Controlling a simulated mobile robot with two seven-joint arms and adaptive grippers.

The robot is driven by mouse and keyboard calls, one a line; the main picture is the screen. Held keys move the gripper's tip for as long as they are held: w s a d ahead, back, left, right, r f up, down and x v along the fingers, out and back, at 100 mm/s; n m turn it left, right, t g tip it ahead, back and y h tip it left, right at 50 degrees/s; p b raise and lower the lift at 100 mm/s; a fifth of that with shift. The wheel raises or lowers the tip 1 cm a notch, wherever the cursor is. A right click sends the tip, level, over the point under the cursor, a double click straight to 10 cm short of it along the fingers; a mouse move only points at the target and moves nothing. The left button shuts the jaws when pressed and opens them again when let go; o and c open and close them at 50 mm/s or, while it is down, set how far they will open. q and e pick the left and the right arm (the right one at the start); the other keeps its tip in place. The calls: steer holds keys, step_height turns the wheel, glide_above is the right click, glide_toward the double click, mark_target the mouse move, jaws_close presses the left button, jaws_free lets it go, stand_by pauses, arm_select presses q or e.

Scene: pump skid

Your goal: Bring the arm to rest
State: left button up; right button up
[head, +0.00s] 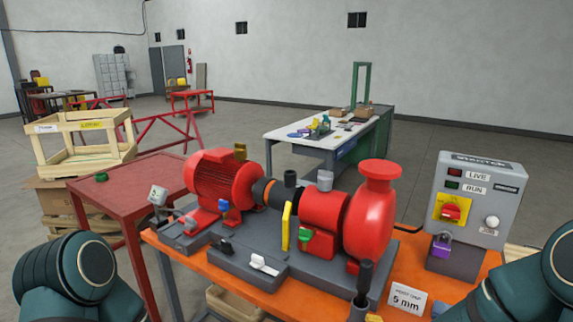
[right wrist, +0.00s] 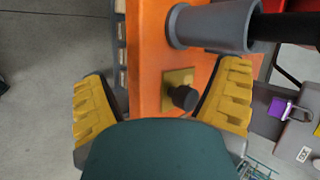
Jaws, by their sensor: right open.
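My right gripper (right wrist: 163,90) shows in the right wrist view. Its two yellow-padded fingers are wide apart with nothing held between them. It hangs over the front edge of the orange bench (right wrist: 150,40). A small brass plate with a black knob (right wrist: 183,96) lies on the bench in the view between the fingers, nearer the right finger; I cannot tell the gap in height. In the head view, only dark green links of my arms show at the lower corners. My left gripper is out of view.
A grey holder (right wrist: 210,27) with a black handle stands close beyond the right finger. The red pump (head: 370,220) and motor (head: 222,178) fill the bench. A control box (head: 478,200) with a purple padlock (head: 441,246) stands at right. Open floor (right wrist: 45,40) lies left of the bench.

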steer(key=s+a+f+n+g+y+b, duration=0.2)
steer(key=s+a+f+n+g, duration=0.1)
steer(key=s+f+n, duration=0.5)
steer(key=s+a+f+n+g+y+b, duration=0.1)
steer(key=s+a+f+n+g, duration=0.3)
steer(key=f+n, duration=0.5)
steer(key=s+a+n+b, duration=0.1)
steer(key=s+a, duration=0.1)
steer(key=s, duration=0.1)
steer(key=shift+s+a+f+n+y, duration=0.2)
steer(key=shift+s+f+n+y, duration=0.15)
steer(key=shift+s+n+y, duration=0.05)
stand_by(0.4)
